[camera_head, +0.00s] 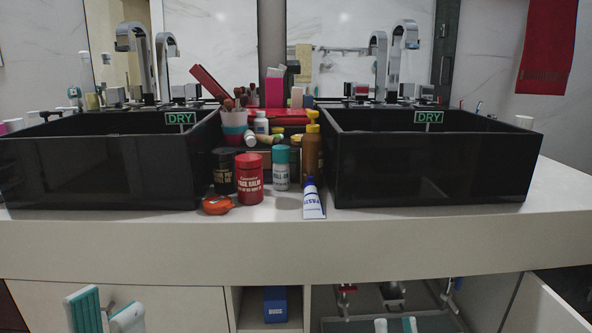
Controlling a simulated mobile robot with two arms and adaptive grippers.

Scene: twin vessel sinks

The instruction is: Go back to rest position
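My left gripper (106,311) is low at the bottom left, in front of the white cabinet front. Its two teal-padded fingers stand apart with nothing between them. My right gripper (395,325) shows only by its fingertips at the bottom edge, in front of the open lower cabinet. The tips are apart with nothing seen between them; the rest of it is out of frame. Both grippers are below the countertop (265,222) and clear of the objects on it.
Two black vessel sinks, left (100,165) and right (430,165), stand on the counter. Between them are a red jar (249,180), a paste tube (313,203), an orange item (216,204) and several bottles. A cabinet door (545,308) stands open at the lower right.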

